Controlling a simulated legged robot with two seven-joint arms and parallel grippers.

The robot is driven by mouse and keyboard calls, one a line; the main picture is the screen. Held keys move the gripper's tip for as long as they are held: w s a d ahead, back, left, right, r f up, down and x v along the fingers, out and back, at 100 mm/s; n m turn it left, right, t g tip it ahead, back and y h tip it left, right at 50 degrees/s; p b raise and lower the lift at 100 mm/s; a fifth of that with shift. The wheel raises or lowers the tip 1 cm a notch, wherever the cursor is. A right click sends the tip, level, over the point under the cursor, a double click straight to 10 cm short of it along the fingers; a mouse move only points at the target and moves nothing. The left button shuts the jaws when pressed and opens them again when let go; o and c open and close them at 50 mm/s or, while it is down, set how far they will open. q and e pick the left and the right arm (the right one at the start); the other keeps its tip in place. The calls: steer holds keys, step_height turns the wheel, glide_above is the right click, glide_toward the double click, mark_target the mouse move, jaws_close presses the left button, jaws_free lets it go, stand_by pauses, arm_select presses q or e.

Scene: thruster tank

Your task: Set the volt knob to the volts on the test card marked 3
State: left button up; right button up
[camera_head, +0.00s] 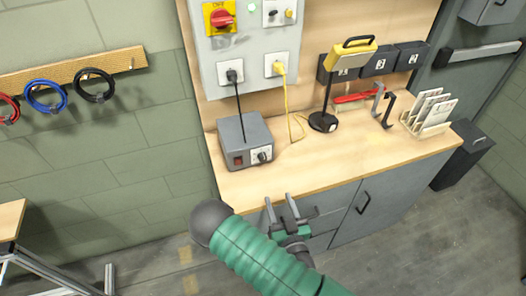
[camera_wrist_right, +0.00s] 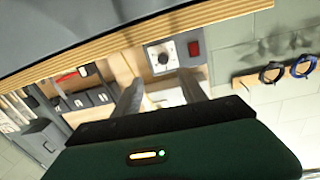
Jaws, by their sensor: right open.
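My right gripper (camera_head: 279,199) is open and empty in front of the bench edge, apart from the knob. My left gripper is not in view.
The workbench (camera_head: 340,160) is clear along its front. A black lamp with a yellow head (camera_head: 352,52) stands behind. A yellow cable (camera_head: 289,100) hangs from the wall panel (camera_head: 245,45).

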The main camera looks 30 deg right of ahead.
steer(key=b, duration=1)
glide_toward(264, 160)
steer(key=shift+w+a+f, duration=0.2)
steer(key=shift+w+f, duration=0.2)
steer(key=shift+f, duration=0.3)
steer(key=shift+w+d+r+p, duration=0.3)
steer(key=shift+w+p, duration=0.15)
steer(key=shift+p, duration=0.15)
steer(key=shift+w+d+r+p, duration=0.3)
steer(key=shift+w+p, duration=0.2)
steer(key=shift+p, duration=0.1)
steer(key=x, duration=0.4)
steer(key=shift+w+d, duration=0.25)
steer(key=shift+w, duration=0.45)
steer(key=shift+w+a, duration=0.15)
steer(key=shift+w, duration=0.05)
steer(key=shift+s, duration=0.1)
steer(key=c, duration=0.6)
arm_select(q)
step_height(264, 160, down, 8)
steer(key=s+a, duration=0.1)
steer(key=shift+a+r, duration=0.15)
arm_select(e)
jaws_close()
